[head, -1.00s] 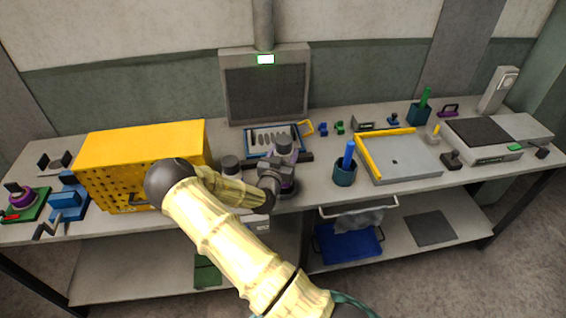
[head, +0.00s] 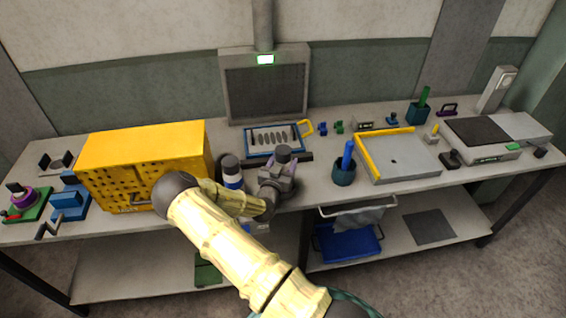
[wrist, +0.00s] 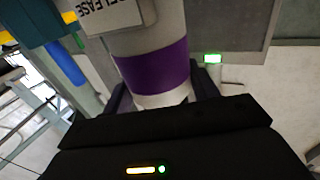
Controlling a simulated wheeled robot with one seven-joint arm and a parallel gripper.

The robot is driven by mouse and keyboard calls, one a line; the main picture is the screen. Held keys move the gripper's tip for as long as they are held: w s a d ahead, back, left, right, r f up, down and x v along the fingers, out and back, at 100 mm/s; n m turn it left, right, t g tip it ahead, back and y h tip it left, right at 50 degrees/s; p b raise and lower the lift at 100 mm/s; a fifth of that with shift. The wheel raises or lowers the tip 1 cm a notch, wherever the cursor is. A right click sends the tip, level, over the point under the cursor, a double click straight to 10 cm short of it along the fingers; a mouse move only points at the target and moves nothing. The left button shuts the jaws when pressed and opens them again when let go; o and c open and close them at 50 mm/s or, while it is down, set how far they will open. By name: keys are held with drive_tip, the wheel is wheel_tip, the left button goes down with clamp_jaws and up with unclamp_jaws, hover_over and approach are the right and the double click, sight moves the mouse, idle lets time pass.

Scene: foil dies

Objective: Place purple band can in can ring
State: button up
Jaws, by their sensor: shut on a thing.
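The purple band can shows large in the wrist view (wrist: 155,68), pale with a purple band and a label reading "RELEASE". In the head view its dark top (head: 283,152) rises above my gripper (head: 277,178). My gripper is shut on the can, with a dark finger on each side of it in the wrist view (wrist: 163,92). The can looks roughly upright over the front middle of the bench. Its lower end is hidden in the head view, so I cannot tell whether it touches anything. I cannot make out the can ring.
A blue-banded can (head: 232,174) stands close left of my gripper, beside the yellow perforated box (head: 145,160). A blue-framed tray (head: 272,140) lies behind. A teal cup (head: 344,175) with a blue stick stands to the right, near a yellow-edged plate (head: 405,160).

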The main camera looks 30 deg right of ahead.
drive_tip(key=shift+f, duration=0.1)
drive_tip(key=o, duration=1.7)
drive_tip(key=shift+o, duration=0.2)
drive_tip(key=b+v, duration=0.4)
drive_tip(key=v, duration=0.8)
